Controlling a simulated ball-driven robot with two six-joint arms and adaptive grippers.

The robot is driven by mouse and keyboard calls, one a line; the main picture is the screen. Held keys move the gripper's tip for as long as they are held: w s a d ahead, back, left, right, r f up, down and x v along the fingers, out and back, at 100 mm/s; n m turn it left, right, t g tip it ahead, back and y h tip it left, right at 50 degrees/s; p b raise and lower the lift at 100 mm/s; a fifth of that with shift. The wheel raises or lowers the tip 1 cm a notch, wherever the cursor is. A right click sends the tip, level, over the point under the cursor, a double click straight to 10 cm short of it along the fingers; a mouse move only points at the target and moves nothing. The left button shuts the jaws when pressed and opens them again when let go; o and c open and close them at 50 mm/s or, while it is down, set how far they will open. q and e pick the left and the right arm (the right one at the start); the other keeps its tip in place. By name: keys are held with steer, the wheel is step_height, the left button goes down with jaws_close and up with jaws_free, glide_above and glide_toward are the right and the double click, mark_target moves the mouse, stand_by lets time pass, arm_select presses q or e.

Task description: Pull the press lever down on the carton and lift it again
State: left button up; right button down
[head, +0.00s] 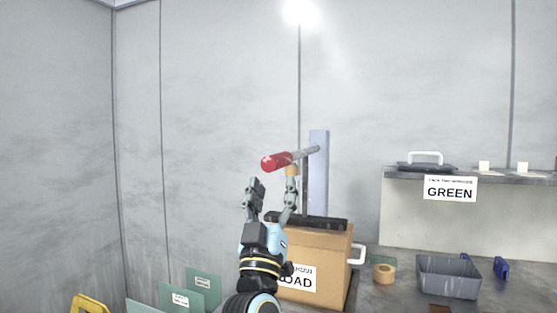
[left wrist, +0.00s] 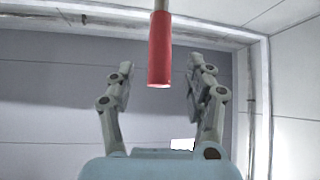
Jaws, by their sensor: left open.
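The press lever (head: 290,158) has a red grip on a grey bar and sticks out to the left from a bluish upright post (head: 318,172). Its red grip (left wrist: 160,50) also shows in the left wrist view, between and beyond the two fingertips. My left gripper (head: 272,184) is open and empty, pointing up just below the red grip in the head view. I cannot tell whether a finger touches it. The brown carton (head: 325,245) stands under the press with a dark plate (head: 318,222) at its top. My arm hides part of its label. My right gripper is not in view.
A grey bin (head: 448,278), a tape roll (head: 384,273) and blue clips (head: 501,268) lie on the bench to the right. A shelf with a GREEN sign (head: 450,188) stands behind. Green panels (head: 203,285) and a yellow object (head: 88,304) are at lower left.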

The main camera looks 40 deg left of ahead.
mark_target(278, 162)
arm_select(q)
steer(key=p+x, duration=0.1)
steer(key=x, duration=0.6)
steer(key=shift+w+r+p, duration=0.1)
steer(key=shift+p, duration=0.2)
jaws_close()
